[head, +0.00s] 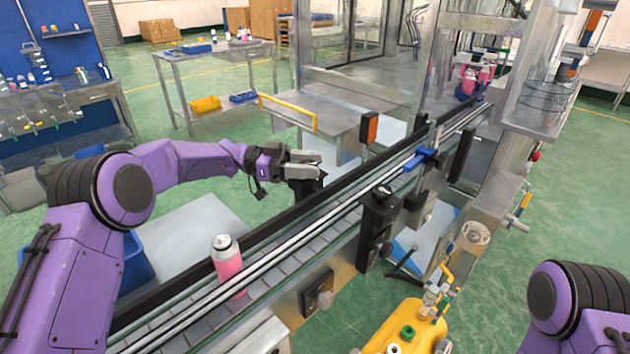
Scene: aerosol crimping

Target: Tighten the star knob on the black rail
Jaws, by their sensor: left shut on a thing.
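The black rail (252,237) runs along the far side of the conveyor, from the lower left towards the machine at the upper right. My left gripper (312,166) is at the far side of the rail, around the middle of the picture. Its grey fingers are shut on a small dark thing just at the rail, which looks to be the star knob (309,187). The knob is mostly hidden by the fingers, and its lobes cannot be made out. My right gripper is out of the picture; only part of my right arm shows at the lower right.
A pink can (228,268) with a pale top stands upright on the conveyor (262,290). An orange sensor box (369,128) stands by the rail right of my left gripper. A blue clamp (420,158) sits across the guide rods. A yellow cart (408,325) stands in front.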

